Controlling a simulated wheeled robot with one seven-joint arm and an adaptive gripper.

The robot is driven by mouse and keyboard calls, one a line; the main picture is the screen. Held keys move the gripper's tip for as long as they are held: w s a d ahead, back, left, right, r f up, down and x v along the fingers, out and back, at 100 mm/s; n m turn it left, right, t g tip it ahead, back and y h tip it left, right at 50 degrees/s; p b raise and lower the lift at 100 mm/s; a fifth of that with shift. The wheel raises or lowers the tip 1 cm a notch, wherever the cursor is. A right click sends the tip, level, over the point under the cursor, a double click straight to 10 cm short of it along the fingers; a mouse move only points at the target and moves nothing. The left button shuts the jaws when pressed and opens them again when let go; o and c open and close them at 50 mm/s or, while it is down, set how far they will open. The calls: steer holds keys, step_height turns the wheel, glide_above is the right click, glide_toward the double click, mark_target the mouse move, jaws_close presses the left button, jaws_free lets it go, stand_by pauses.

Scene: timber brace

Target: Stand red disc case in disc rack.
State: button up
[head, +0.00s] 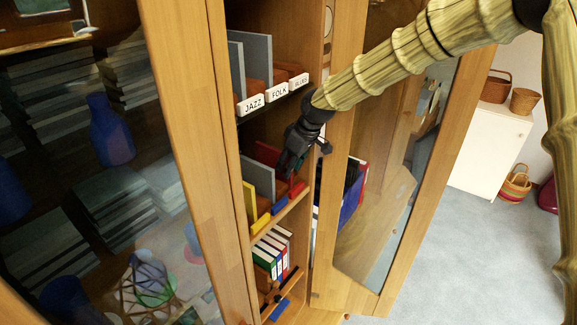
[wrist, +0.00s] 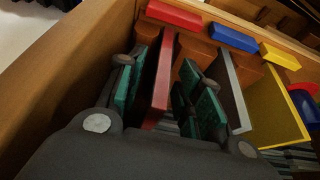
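In the wrist view the red disc case (wrist: 159,85) stands upright, edge toward me, in the disc rack, in the compartment with the red tab (wrist: 175,14). My gripper (wrist: 165,92) is open, with one finger on each side of the case. The left finger is close to it; I cannot tell whether it touches. A gap shows on the right. In the head view my gripper (head: 291,162) reaches into the rack's shelf from the right and hides part of it. A red part (head: 268,153) shows behind the gripper.
A grey panel (wrist: 231,92) and a yellow panel (wrist: 278,105) stand right of my fingers. A wooden side wall (wrist: 60,85) is close on the left. In the head view, a labelled shelf (head: 252,104) is above, binders (head: 266,256) below, and an open glass door (head: 385,200) right.

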steer(key=b+v, duration=0.3)
steer(key=v, duration=0.8)
steer(key=shift+r+b, duration=0.2)
steer(key=shift+b, duration=0.2)
steer(key=shift+d, duration=0.1)
